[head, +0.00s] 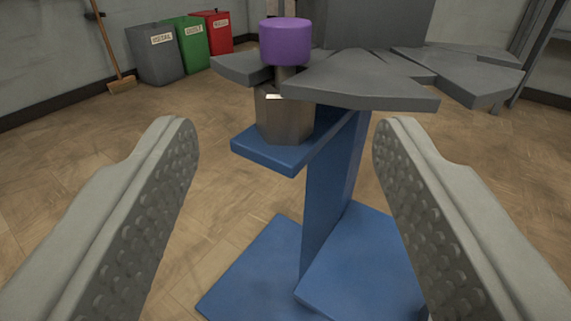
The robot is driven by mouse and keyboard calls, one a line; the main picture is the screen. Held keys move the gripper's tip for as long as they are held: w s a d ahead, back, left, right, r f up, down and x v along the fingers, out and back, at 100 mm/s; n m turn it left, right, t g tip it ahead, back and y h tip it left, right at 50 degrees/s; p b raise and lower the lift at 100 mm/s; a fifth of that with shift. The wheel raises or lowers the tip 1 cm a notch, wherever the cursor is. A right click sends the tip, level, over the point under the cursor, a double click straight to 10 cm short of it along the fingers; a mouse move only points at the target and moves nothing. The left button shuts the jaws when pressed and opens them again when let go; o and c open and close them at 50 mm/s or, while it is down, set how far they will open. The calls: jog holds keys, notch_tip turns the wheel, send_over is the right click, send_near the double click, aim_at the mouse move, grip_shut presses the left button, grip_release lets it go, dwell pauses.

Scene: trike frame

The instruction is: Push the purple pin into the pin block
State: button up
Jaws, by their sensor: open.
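The purple pin (286,42) stands upright, with its purple cap above a grey shank. The shank goes down to the top of the pin block (284,117), a metallic faceted block; how deep it sits in the block I cannot tell. The block rests on a small blue shelf (265,154) of a blue stand. My gripper (279,145) is open and empty, with one padded finger at the left and one at the right. In the picture the block shows between the fingers and the purple cap above their tips. The fingers appear to touch nothing.
Flat grey plates (360,80) spread out beside the pin, at the right and behind it. The blue upright (333,190) rises from a broad blue base (365,265). Grey, green and red bins (183,44) and a broom (122,84) stand at the back left. The floor at left is clear.

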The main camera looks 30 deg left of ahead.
jog(key=shift+v, duration=2.3)
notch_tip(320, 180, up, 28)
jog(key=a+m+t+h, duration=0.2)
jog(key=a+t+h, duration=0.1)
jog(key=h, duration=0.6)
jog(key=s+a+r+m, duration=0.2)
jog(key=s+a+r, duration=0.1)
jog(key=s+r, duration=0.5)
jog(key=s+a+r+m+h, duration=0.1)
jog(key=s+a+r, duration=0.3)
jog(key=s, duration=1.1)
notch_tip(320, 180, up, 4)
jog(key=shift+f+m+g, duration=0.15)
jog(key=shift+m+g, duration=0.15)
jog(key=shift+m, duration=0.6)
